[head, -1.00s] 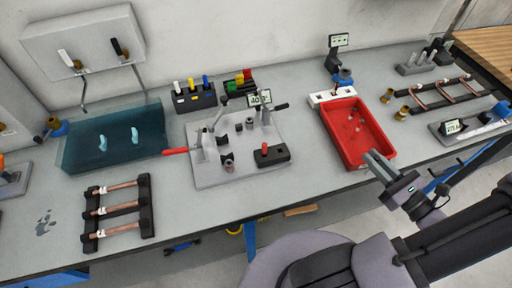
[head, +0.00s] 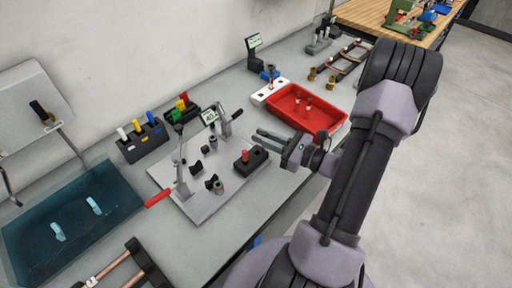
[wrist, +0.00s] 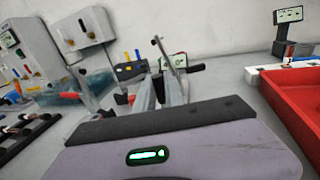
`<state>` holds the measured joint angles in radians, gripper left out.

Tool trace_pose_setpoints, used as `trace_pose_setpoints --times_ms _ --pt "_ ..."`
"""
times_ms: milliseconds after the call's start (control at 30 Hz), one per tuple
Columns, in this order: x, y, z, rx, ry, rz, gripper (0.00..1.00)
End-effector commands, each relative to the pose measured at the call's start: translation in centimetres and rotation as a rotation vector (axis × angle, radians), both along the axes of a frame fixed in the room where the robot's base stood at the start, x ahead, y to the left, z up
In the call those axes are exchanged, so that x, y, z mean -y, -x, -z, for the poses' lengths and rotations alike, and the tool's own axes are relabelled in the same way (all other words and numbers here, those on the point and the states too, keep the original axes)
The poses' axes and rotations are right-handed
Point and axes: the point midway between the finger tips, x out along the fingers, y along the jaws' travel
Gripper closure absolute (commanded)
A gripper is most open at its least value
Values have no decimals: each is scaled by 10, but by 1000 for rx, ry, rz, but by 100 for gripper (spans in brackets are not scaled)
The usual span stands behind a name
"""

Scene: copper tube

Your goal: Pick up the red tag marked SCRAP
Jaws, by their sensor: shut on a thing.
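I cannot pick out a tag marked SCRAP for certain. A small red piece (head: 184,96) shows in the coloured rack at the back of the bench, beside green and yellow pieces; any lettering is too small to read. My gripper (head: 262,135) is in the air above the bench, left of the red tray and close to the black block with a red knob. Its two fingers lie close together and point left. They also show in the wrist view (wrist: 158,92). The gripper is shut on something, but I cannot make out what.
The red tray (head: 335,119) is right of my gripper. The grey fixture plate (head: 196,207), with upright clamps and a red handle (head: 158,198), is left. A black holder (head: 140,143) has white, yellow and blue pieces. A blue translucent mat (head: 30,235) is far left.

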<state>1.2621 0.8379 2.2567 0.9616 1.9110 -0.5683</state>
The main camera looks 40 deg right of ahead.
Motion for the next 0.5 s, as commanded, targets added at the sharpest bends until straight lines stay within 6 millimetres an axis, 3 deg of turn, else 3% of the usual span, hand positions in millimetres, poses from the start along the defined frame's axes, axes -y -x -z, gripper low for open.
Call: trace_pose_setpoints --times_ms 200,367,500 --pt "-11 -20 3 0 1 -2 100" --pt "-10 -19 39 -1 -2 2 100" --pt "-9 -19 37 1 1 2 100"
